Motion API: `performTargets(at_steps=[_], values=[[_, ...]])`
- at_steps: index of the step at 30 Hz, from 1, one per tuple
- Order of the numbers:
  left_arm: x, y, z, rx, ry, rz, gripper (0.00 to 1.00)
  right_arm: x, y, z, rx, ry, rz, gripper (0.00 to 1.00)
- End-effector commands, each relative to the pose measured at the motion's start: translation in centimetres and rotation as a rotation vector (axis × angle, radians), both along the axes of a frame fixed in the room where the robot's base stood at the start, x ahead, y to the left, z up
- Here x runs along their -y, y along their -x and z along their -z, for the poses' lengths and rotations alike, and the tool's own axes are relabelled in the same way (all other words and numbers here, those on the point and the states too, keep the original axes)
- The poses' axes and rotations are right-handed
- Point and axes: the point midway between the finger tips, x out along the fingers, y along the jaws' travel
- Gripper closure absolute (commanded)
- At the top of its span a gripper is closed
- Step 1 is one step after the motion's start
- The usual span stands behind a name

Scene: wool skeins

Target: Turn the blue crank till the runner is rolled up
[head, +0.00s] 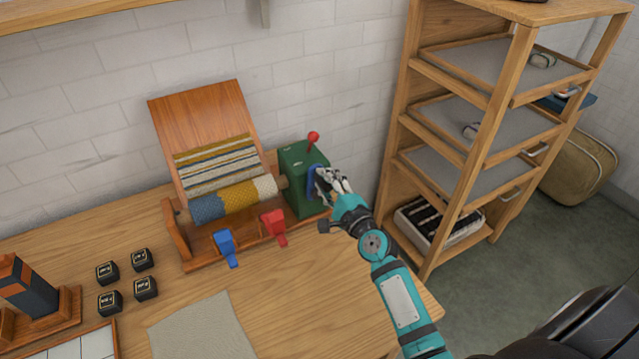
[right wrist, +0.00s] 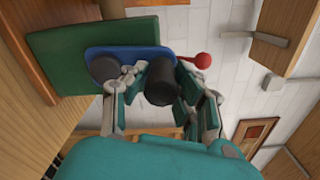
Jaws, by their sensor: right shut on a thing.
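The striped runner (head: 217,163) lies on a sloped wooden board, and its lower part is wound on a roller (head: 235,199) showing blue, yellow and white. A green box (head: 297,178) with a red-knobbed lever (head: 313,138) stands at the roller's right end. The blue crank (head: 313,183) is on the box's right side, partly hidden by my right gripper (head: 324,182). In the right wrist view the blue crank arm (right wrist: 125,57) shows with a dark handle (right wrist: 160,82) between the fingers of my gripper (right wrist: 162,88), shut on it. My left gripper is not in view.
A blue clamp-like piece (head: 226,247) and a red one (head: 273,227) sit at the stand's front. Several small black blocks (head: 141,259) and a grey cloth (head: 202,328) lie on the table. A wooden shelf unit (head: 410,99) stands close on the right.

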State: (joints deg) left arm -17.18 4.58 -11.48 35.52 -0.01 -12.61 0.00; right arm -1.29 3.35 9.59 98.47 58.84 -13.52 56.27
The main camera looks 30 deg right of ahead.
Motion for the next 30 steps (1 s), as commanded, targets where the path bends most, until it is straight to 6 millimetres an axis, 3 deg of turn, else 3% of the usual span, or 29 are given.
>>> performTargets(at_steps=[18, 30], values=[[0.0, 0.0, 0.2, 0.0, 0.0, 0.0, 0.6, 3.5, -0.2, 1.1, -0.014, -0.563, 0.003, 1.0], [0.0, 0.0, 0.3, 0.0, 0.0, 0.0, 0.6, 4.5, -0.2, 2.0, -0.022, -0.772, 0.004, 1.0]])
